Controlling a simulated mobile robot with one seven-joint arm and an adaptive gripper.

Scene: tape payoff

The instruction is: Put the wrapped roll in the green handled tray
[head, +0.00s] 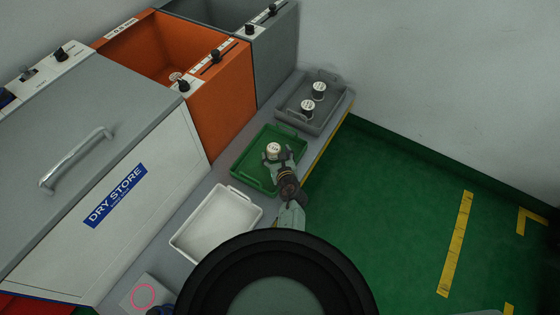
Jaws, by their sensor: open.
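The green handled tray (246,172) lies on the grey bench ledge, between a white tray and a grey tray. A small roll with a white, marked top (273,149) shows over the right part of the green tray. It looks upright; its lower side is partly hidden by my gripper. My gripper (275,160) is open, with its fingertips at the near side of this roll, over the tray. I cannot tell whether the fingers touch it. It is too small to tell its wrapping.
A white tray (202,243), empty, lies nearer. A grey tray (288,113) behind holds two similar rolls (319,90) (307,106). An orange open bin (150,45) with a white-topped item (176,76) and a grey DRY STORE cabinet (90,120) stand left. Green floor on the right is clear.

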